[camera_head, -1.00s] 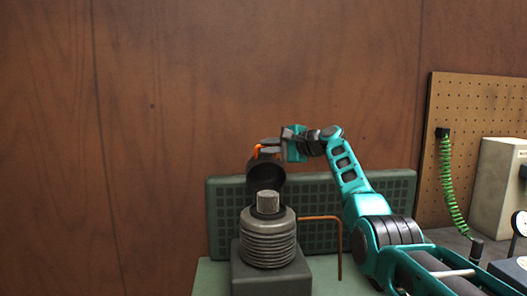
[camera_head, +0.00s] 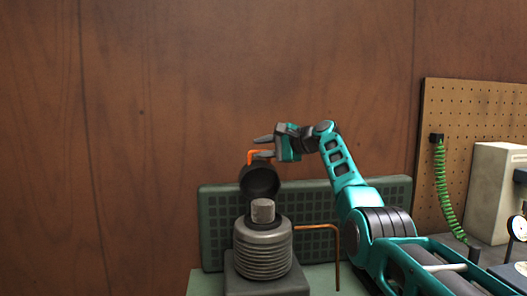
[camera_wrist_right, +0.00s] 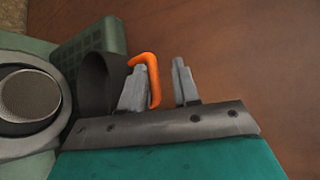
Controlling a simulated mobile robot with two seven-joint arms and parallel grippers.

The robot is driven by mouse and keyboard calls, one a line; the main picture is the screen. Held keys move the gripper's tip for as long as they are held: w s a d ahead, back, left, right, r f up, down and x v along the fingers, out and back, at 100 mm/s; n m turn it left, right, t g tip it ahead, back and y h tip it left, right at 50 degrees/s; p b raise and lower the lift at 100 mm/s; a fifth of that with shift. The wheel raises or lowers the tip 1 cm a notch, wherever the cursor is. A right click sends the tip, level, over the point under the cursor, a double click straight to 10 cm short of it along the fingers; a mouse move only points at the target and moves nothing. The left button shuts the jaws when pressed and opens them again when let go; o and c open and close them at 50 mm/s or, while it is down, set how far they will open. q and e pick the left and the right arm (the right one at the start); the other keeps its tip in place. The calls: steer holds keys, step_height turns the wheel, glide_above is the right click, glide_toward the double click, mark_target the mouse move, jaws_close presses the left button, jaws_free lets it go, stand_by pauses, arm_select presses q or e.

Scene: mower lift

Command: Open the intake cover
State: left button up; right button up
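The intake cover (camera_head: 261,182) is a dark round cap with an orange handle (camera_head: 250,158). It stands tilted up behind the ribbed grey cylinder (camera_head: 263,250), whose round top stub (camera_head: 263,211) is exposed. My right gripper (camera_head: 264,147) is at the handle, above the cover, with its fingers apart. In the right wrist view, the fingers (camera_wrist_right: 160,88) have a clear gap between them. The orange handle (camera_wrist_right: 153,75) bends around the left finger there, and the dark cover (camera_wrist_right: 95,82) is beside it. I cannot tell whether finger and handle touch. My left gripper is not in view.
A green grid-patterned panel (camera_head: 216,228) stands behind the cylinder, with a copper pipe (camera_head: 337,262) to the right. A pegboard (camera_head: 470,110), a green coiled hose (camera_head: 443,190), a pale box (camera_head: 493,190) and a gauge (camera_head: 518,228) are at the right. Space above the cover is free.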

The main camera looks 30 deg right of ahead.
steer(key=shift+o, duration=0.7)
steer(key=shift+r, duration=0.1)
steer(key=shift+f, duration=0.2)
steer(key=shift+s, duration=0.1)
steer(key=shift+s+d+b, duration=0.3)
steer(key=shift+s+b, duration=0.1)
steer(key=shift+s, duration=0.15)
steer(key=b+v, duration=0.2)
steer(key=v, duration=0.9)
steer(key=shift+s+r, duration=0.25)
steer(key=shift+r, duration=0.05)
steer(key=shift+c, duration=0.3)
